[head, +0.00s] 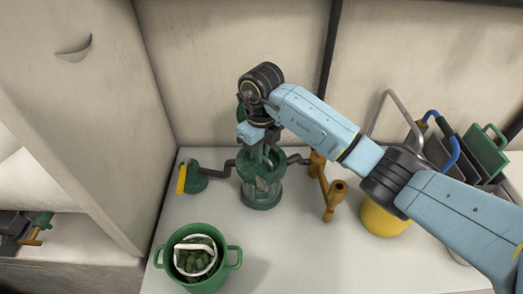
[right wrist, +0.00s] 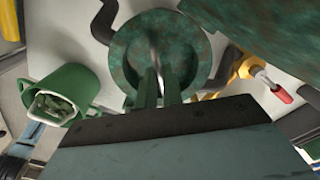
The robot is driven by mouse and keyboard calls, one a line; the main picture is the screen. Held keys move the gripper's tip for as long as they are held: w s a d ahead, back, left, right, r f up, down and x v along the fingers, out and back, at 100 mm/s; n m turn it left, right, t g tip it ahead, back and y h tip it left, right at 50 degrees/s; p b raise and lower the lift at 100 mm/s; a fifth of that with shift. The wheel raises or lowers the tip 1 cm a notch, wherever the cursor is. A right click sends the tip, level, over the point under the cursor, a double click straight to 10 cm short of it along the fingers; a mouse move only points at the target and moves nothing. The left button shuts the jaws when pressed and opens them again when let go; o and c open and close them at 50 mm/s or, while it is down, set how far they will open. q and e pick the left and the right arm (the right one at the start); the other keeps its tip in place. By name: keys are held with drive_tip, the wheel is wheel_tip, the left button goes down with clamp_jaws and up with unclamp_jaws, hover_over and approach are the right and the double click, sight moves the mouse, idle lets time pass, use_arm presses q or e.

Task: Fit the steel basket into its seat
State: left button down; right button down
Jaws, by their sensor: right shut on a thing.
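My right gripper (head: 262,160) points down over a green, weathered strainer housing (head: 261,200) with a clear lower part. In the right wrist view my gripper's two fingers (right wrist: 159,90) are close together over the housing's round opening (right wrist: 120,55). They are shut on a thin grey metal piece (right wrist: 154,45), which looks like the handle of the steel basket. The basket body is mostly hidden by the fingers and the housing, so I cannot tell how deep it sits or whether it is seated. My left gripper is not in view.
Dark pipes flank the housing, with a yellow-handled valve (head: 181,178) left and a brass fitting (head: 333,198) right. A yellow round thing (head: 383,220) and racked boards (head: 485,155) stand right.

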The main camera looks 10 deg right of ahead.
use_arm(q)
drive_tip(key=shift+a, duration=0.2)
use_arm(e)
drive_tip(key=c, duration=1.5)
unclamp_jaws()
drive_tip(key=shift+c, duration=0.2)
